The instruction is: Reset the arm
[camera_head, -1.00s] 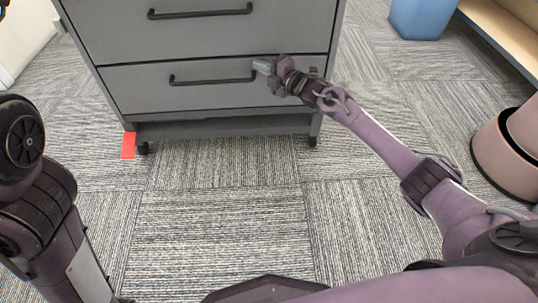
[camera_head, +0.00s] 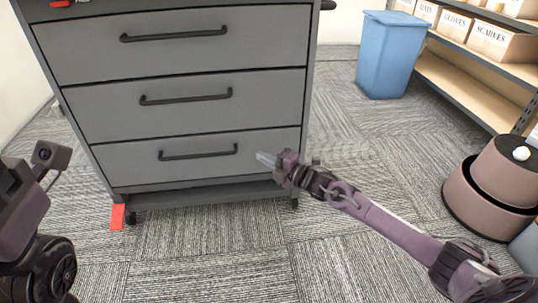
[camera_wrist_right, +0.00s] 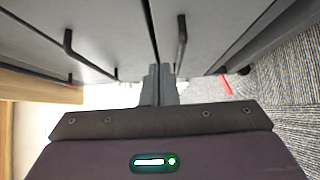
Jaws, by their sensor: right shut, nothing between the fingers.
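My right arm reaches in from the lower right in the head view. Its gripper (camera_head: 265,160) is shut and empty, in front of the right side of the grey cabinet's bottom drawer (camera_head: 130,160), just right of that drawer's black handle (camera_head: 198,153). In the right wrist view the two grey fingers (camera_wrist_right: 160,72) are together, with the drawer fronts and handles beyond them. Whether they touch the cabinet I cannot tell. My left arm (camera_head: 30,230) shows at the lower left edge; its fingers are out of the picture.
The grey cabinet (camera_head: 75,85) has several closed drawers. A red marker (camera_head: 117,216) lies by its left foot. A blue bin (camera_head: 390,55), a shelf (camera_head: 470,88) with labelled boxes and a round pinkish bin (camera_head: 490,190) stand at the right. The carpet in front is clear.

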